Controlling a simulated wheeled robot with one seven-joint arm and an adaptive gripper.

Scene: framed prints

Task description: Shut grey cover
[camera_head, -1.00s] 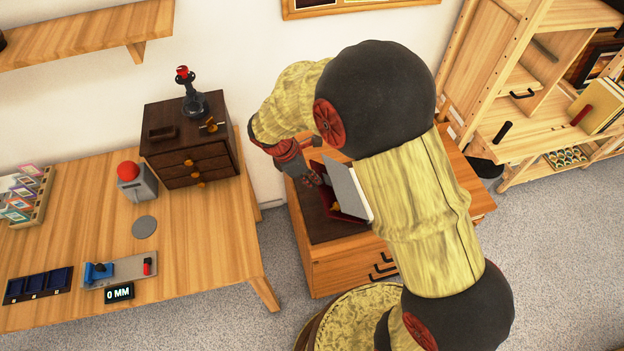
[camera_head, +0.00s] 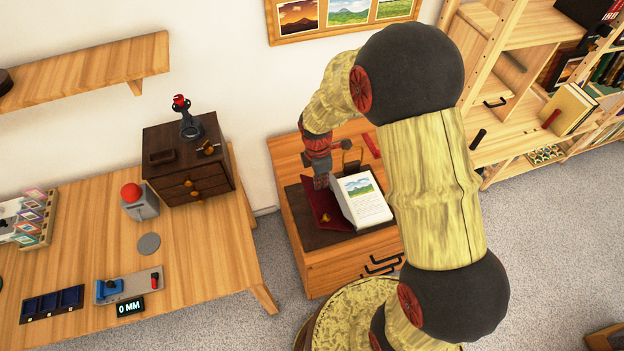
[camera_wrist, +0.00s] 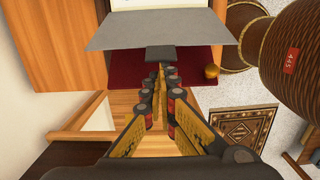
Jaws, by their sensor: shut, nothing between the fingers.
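The grey cover (camera_wrist: 160,32) stands raised in the wrist view, its grey face towards my gripper, above a dark red bed (camera_wrist: 110,68). A white printed surface with a landscape picture (camera_head: 362,203) shows beside the red bed (camera_head: 318,207) in the head view; I cannot tell whether it is the cover's other face. A small dark grey tab (camera_wrist: 160,53) lies below the cover. My gripper (camera_head: 320,182) is shut and empty at the upper left of the red bed; in the wrist view its fingertips (camera_wrist: 160,72) are close to the tab. I cannot tell whether they touch.
A gold knob (camera_wrist: 212,70) sits at the red bed's edge. The wooden cabinet (camera_head: 345,262) carries the piece, with a dark mat (camera_head: 303,228) under it and a dark holder (camera_head: 352,160) behind. The desk (camera_head: 200,260) is left; wooden shelves (camera_head: 500,150) are right.

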